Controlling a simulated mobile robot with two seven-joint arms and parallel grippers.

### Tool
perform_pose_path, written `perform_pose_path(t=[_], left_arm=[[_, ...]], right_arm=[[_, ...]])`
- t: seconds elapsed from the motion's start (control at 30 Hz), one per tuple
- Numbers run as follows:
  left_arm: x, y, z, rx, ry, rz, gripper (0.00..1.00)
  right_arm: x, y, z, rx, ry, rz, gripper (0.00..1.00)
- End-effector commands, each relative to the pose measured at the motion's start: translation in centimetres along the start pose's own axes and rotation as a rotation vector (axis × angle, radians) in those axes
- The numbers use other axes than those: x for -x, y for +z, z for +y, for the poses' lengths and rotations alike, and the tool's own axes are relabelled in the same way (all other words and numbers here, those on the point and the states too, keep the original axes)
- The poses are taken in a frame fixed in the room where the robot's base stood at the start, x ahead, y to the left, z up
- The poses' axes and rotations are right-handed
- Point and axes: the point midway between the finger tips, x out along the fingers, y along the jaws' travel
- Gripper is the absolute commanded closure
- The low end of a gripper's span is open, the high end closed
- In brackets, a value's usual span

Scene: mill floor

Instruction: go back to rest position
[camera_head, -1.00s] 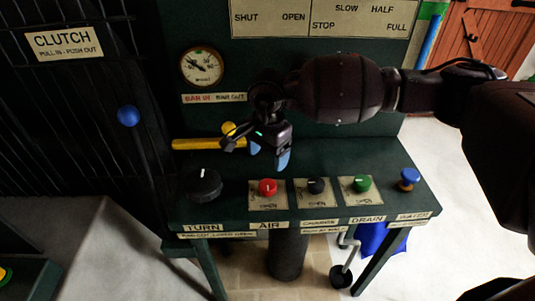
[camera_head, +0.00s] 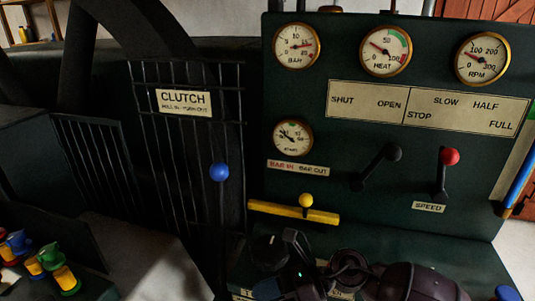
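My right gripper (camera_head: 272,286) is at the bottom edge, over the desk of the control stand, with its dark arm at the lower right. One blue fingertip shows and the rest is cut off or hidden, so I cannot tell whether it is open or shut. Nothing is visibly held. My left gripper is not in view.
The dark green panel (camera_head: 340,225) carries several gauges, a black lever (camera_head: 378,165) and a red-knobbed speed lever (camera_head: 446,170). A yellow bar (camera_head: 275,210) juts from it. A blue-knobbed clutch lever (camera_head: 219,172) stands left. Colourful oil cans (camera_head: 45,262) sit lower left.

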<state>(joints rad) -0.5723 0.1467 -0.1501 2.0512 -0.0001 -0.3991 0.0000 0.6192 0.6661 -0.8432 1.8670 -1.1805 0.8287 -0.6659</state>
Motion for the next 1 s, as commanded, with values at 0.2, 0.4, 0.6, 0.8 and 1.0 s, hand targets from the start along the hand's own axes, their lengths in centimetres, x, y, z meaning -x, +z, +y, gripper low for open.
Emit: perform_pose_path(t=[0.2, 0.4, 0.6, 0.8, 1.0], left_arm=[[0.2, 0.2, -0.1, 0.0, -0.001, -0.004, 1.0], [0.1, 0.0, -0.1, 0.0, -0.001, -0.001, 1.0], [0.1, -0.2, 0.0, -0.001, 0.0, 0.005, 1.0], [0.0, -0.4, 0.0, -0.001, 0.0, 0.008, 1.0], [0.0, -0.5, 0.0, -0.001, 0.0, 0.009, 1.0]], right_arm=[[0.3, 1.3, 0.7, -0.388, 0.029, -0.422, 0.24], [3.3, 0.8, -0.5, -0.766, 0.044, -0.796, 0.24], [7.6, -2.6, -2.4, -1.148, 0.058, -1.158, 0.24], [11.9, -9.0, -3.5, -1.515, 0.075, -1.511, 0.24], [15.6, -18.1, -2.8, -1.88, 0.105, -1.888, 0.24]])
